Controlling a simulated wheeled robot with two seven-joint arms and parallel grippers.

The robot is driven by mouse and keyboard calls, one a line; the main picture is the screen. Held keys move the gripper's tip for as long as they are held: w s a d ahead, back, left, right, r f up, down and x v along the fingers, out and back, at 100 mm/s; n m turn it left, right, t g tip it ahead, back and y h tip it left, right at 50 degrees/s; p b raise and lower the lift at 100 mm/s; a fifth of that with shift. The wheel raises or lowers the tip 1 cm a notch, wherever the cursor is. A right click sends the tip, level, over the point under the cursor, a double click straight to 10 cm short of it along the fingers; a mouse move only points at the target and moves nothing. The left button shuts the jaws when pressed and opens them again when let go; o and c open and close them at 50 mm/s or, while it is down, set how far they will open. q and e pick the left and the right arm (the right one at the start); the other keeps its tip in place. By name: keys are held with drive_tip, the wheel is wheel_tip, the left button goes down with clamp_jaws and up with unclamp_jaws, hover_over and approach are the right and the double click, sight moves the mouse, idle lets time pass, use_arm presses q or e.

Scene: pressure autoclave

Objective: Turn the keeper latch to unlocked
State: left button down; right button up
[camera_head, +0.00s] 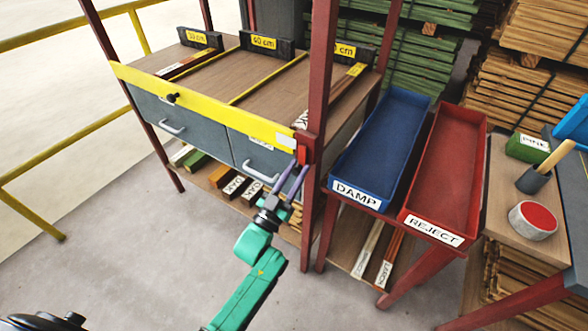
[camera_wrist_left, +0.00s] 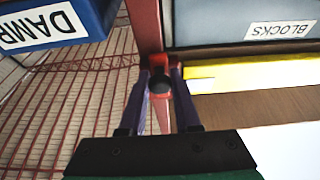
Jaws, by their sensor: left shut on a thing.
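The keeper latch (camera_head: 303,154) is a small red piece on the dark red post, at the right end of the yellow bar (camera_head: 200,102) on the bench front. In the left wrist view the latch (camera_wrist_left: 159,61) shows red with a round black knob (camera_wrist_left: 160,82) between my fingers. My left gripper (camera_head: 296,176) reaches up to it from below, its purple fingers on either side of the knob and shut on it. The fingers partly hide the latch in the head view. My right gripper is not in view.
A blue DAMP tray (camera_head: 336,181) and a red REJECT tray (camera_head: 481,150) stand right of the post. Grey drawers (camera_head: 190,130) with handles sit below the yellow bar. Wood blocks (camera_head: 235,187) lie on the lower shelf. The floor (camera_head: 130,260) at left is clear.

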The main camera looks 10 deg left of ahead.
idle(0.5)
use_arm(q)
drive_tip(key=c, duration=0.6)
unclamp_jaws()
drive_tip(key=shift+d, duration=0.1)
drive_tip(key=b+v, duration=0.1)
drive_tip(key=v, duration=1.3)
drive_tip(key=shift+s+b, duration=0.3)
